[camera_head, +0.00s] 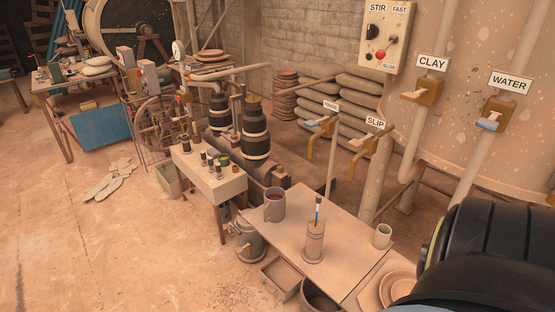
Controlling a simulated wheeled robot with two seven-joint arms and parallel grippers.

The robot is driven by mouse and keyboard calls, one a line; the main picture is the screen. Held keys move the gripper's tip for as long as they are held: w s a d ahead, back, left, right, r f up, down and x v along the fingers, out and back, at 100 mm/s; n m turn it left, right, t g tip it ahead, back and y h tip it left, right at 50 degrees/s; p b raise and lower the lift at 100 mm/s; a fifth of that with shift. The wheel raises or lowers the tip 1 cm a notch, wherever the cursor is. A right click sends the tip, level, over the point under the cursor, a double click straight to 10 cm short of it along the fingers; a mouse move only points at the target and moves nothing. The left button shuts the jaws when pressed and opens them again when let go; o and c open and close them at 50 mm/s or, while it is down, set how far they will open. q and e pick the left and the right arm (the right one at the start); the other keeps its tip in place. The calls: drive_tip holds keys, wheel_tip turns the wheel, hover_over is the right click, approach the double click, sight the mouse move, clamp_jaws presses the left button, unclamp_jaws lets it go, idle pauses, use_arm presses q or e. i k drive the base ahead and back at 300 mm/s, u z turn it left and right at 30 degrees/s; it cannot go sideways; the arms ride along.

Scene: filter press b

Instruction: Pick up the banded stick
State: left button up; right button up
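A thin upright stick with dark, white, blue and orange bands (317,210) stands in a tan cylindrical holder (314,243). Its lower end is hidden inside the holder. The holder stands on a tan table (349,234) in the lower middle of the head view. Neither of my grippers is in view.
On the same table, a grey bucket (274,206) with dark red contents stands to the left of the holder and a pale cup (382,236) to the right. A post with taps rises behind. A smaller table (213,184) holds several small jars. Dark rounded hardware covers the lower right corner.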

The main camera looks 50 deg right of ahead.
sight(318, 198)
drive_tip(key=z, duration=0.65)
drive_tip(key=i, duration=1.1)
drive_tip(key=z, duration=0.9)
